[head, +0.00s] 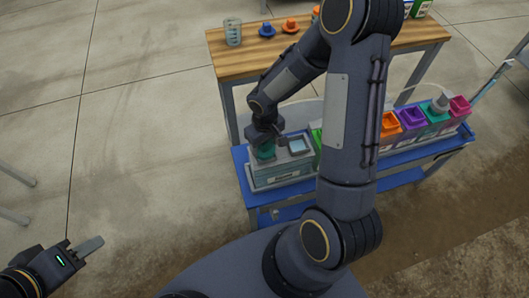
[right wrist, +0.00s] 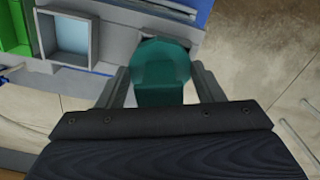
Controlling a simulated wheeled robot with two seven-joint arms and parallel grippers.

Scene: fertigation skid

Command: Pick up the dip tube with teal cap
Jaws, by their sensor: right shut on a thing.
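The teal cap (right wrist: 160,75) of the dip tube sits between the two fingers of my right gripper (right wrist: 163,85) in the right wrist view. The gripper is shut on it. In the head view the teal cap (head: 265,151) shows below my right gripper (head: 264,136), at the left end of a grey box-like unit (head: 280,178). The tube below the cap is hidden, so I cannot tell how far it is inside the unit. My left gripper (head: 88,246) is at the lower left over bare floor, away from everything. Its fingers look together, but their gap is unclear.
The grey unit stands on a blue bench (head: 400,158) with several coloured containers, including an orange one (head: 389,124) and a purple one (head: 412,118). A wooden table (head: 250,62) behind holds a clear beaker (head: 233,32) and blue (head: 267,31) and orange caps (head: 290,26).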

